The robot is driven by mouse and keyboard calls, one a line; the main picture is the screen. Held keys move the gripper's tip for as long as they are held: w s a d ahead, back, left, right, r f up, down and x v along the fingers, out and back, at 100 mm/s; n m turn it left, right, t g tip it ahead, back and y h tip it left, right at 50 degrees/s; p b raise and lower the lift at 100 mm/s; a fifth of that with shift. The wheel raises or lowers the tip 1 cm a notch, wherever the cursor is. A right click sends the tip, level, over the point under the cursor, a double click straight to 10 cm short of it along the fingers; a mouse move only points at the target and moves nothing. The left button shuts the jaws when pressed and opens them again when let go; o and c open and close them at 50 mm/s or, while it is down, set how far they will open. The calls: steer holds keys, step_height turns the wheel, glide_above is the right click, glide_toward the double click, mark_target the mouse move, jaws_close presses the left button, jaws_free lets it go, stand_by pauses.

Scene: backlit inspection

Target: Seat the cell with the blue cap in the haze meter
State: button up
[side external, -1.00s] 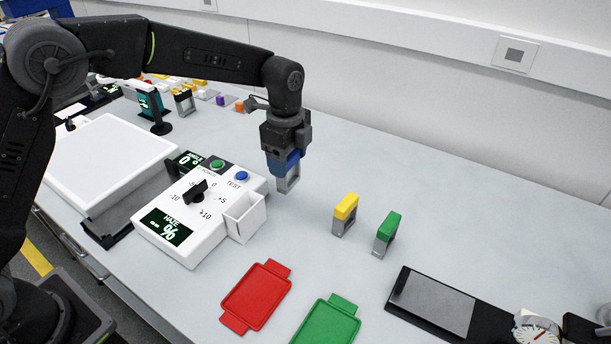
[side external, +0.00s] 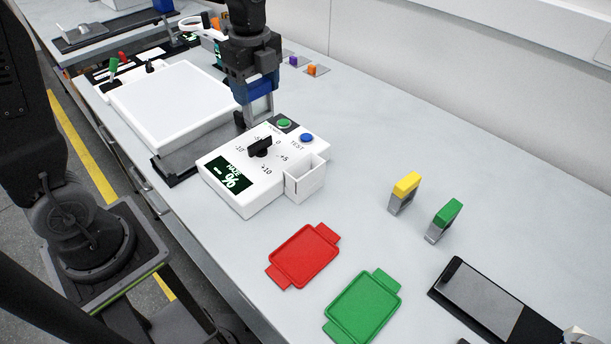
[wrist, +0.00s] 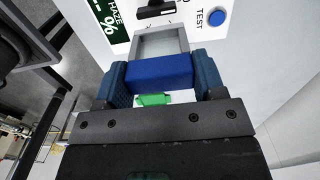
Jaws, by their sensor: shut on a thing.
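The blue-capped cell, a clear block with a grey frame (side external: 260,108), hangs upright below my gripper (side external: 257,88). My gripper is shut on its blue cap (wrist: 160,72), which sits between both fingers in the wrist view. The white haze meter (side external: 230,195) has a dial, a dark HAZE display, and green and blue buttons. Its open-topped white holder (side external: 304,183) is on the right side and looks empty. In the side view, the cell is behind the meter's back edge, away from the holder. Its exact height is unclear.
A yellow-capped cell (side external: 405,190) and a green-capped cell (side external: 445,220) stand to the right. A red tray (side external: 303,255) and a green tray (side external: 363,307) lie in front. A white panel (side external: 170,105) is left of the meter.

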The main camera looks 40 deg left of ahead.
steer(key=shift+s+f, duration=0.1)
steer(key=shift+s, duration=0.2)
steer(key=shift+w+d+f, duration=0.4)
steer(key=shift+d+f, duration=1.4)
steer(key=shift+d, duration=0.05)
steer(key=shift+w+d+f, duration=0.45)
steer(key=shift+d+f, duration=1.3)
steer(key=shift+d, duration=0.05)
steer(key=shift+w+d+f, duration=0.4)
steer(key=shift+d+f, duration=1.4)
steer(key=shift+d, duration=0.05)
steer(key=shift+f, duration=0.2)
steer(key=o, duration=1.2)
